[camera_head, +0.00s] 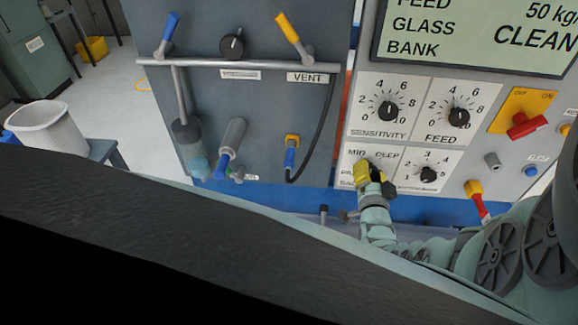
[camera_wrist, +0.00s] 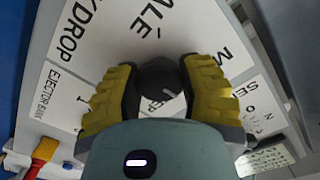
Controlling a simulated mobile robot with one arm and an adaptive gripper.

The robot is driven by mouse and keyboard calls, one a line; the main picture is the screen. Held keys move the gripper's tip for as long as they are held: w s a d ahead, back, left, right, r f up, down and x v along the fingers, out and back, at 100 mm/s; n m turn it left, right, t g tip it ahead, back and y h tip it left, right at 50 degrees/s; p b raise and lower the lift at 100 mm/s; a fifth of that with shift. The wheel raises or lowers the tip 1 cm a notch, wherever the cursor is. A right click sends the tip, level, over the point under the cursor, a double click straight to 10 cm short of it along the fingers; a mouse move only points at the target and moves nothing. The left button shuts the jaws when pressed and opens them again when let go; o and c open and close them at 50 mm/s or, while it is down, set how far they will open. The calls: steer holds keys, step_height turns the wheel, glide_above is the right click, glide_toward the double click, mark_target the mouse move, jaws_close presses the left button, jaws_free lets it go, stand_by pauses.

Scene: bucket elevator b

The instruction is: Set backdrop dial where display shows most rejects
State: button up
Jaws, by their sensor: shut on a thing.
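The backdrop dial is a dark round knob (camera_wrist: 158,78) in the wrist view, on a white plate with partly hidden words ending in "KDROP" and "ALE". My gripper (camera_wrist: 160,88) has its yellow-padded fingers shut on this knob, one on each side. A short white mark shows on the knob's lower right; which setting it points to I cannot tell. In the head view my gripper (camera_head: 372,174) covers the knob, with "MID" and "DEEP" readable above it. The display (camera_head: 470,35) is cut off at the top and shows feed, "50 kg", "GLASS", "CLEAN" and "BANK"; no rejects line shows.
The sensitivity dial (camera_head: 389,110) and feed dial (camera_head: 459,117) sit above, and a smaller dial (camera_head: 428,174) just right. A red-handled switch (camera_head: 525,126) on yellow is farther right. Left are a grey panel with a rail (camera_head: 235,64) and a white bin (camera_head: 48,127).

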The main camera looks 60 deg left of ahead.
steer(key=n+b, duration=0.2)
steer(key=n, duration=0.3)
steer(key=shift+f+n+b, duration=0.1)
steer(key=shift+n+b, duration=0.2)
steer(key=shift+b, duration=0.05)
steer(key=n+b, duration=0.5)
steer(key=n, duration=0.1)
steer(key=shift+s+f, duration=0.1)
steer(key=n+b, duration=0.5)
steer(key=n, duration=0.1)
steer(key=shift+a+n, duration=0.1)
steer(key=shift+n, duration=0.3)
steer(key=n+b, duration=0.2)
steer(key=n, duration=0.2)
steer(key=shift+b, duration=0.35)
steer(key=shift+n+b, duration=0.5)
steer(key=shift+n, duration=0.5)
steer(key=shift+r, duration=0.2)
steer(key=o, duration=1.2)
